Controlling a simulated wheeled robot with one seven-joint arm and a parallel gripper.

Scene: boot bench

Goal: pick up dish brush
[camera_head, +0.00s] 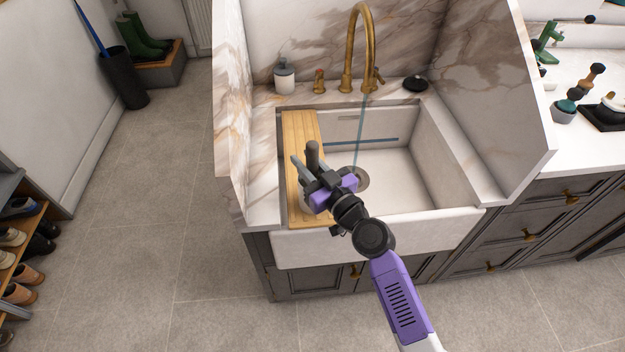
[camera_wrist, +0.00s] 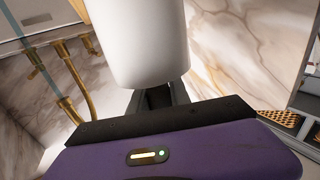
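My gripper (camera_head: 309,166) is above the wooden board at the left of the sink. A dark, round-ended rod (camera_head: 313,153) and a slim grey-blue piece stand out at its tip. I cannot tell whether either is part of the dish brush. In the wrist view, a thick white cylinder (camera_wrist: 140,45) fills the space in front of the gripper and hides the fingertips. I cannot identify it or tell whether it is gripped. The dish brush cannot be made out with certainty.
The white sink (camera_head: 405,185) has a wooden board (camera_head: 297,128) across its left side. A brass tap (camera_head: 347,60) stands behind, with water running. Marble panels flank the sink.

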